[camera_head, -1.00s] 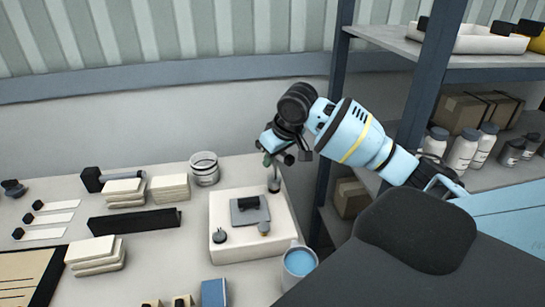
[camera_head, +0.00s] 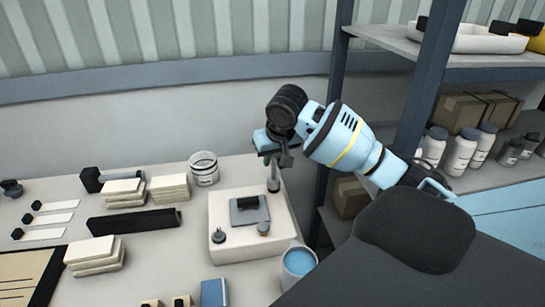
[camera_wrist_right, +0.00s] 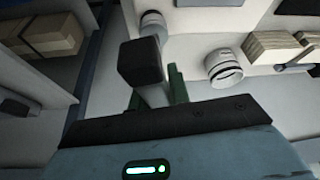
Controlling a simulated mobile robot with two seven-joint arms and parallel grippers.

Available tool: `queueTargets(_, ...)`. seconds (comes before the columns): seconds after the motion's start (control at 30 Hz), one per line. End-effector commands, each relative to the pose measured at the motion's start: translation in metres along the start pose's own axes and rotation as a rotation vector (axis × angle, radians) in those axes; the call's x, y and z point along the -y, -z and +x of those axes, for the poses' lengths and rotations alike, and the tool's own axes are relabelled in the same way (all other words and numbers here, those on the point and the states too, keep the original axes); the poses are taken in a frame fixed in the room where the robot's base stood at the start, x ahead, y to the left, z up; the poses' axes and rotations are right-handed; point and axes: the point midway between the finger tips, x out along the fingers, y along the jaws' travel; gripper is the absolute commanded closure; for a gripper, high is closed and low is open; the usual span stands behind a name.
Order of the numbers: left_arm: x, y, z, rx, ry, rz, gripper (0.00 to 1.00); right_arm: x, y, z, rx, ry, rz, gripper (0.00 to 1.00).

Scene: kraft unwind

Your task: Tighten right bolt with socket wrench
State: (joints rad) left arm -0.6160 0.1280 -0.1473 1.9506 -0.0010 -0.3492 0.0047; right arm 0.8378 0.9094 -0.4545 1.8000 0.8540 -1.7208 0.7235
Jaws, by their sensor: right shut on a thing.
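The socket wrench shows in the head view as a short grey upright shaft (camera_head: 273,180) below my right gripper (camera_head: 274,150). In the right wrist view the green fingers (camera_wrist_right: 157,92) are shut on it, with its dark block-shaped end (camera_wrist_right: 140,62) and grey shaft (camera_wrist_right: 155,96) visible. Its lower end overlaps the back right corner of a pale block (camera_head: 282,217); I cannot tell whether it touches. The block bears a grey plate (camera_head: 241,216), a dark knob-like bolt (camera_head: 219,236) at left and another small bolt (camera_head: 264,229) at right. My left gripper is not in view.
A cup with blue contents (camera_head: 298,262) stands close to the block's right front. A white banded jar (camera_head: 204,168) stands behind left. A dark bar (camera_head: 134,222) and stacked pads (camera_head: 170,187) lie left. A shelf post (camera_head: 328,150) rises to the right.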

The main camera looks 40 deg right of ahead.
Motion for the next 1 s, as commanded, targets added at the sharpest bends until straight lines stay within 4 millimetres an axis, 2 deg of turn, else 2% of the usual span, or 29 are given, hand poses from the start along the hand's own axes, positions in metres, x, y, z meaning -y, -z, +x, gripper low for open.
queueTargets(0.3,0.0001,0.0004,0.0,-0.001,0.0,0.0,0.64,-0.0003,0.0008,-0.0011,-0.003,-0.013,0.033,1.0)
queueTargets(0.57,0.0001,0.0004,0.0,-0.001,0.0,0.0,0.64,-0.0011,0.0009,-0.0006,-0.004,-0.082,0.2,1.0)
queueTargets(0.83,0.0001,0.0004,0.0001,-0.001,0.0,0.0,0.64,-0.0016,0.0006,-0.0004,-0.003,-0.091,0.219,1.0)
queueTargets(1.0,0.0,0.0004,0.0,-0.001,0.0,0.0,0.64,-0.0018,-0.0001,0.0001,-0.003,-0.145,0.35,1.0)
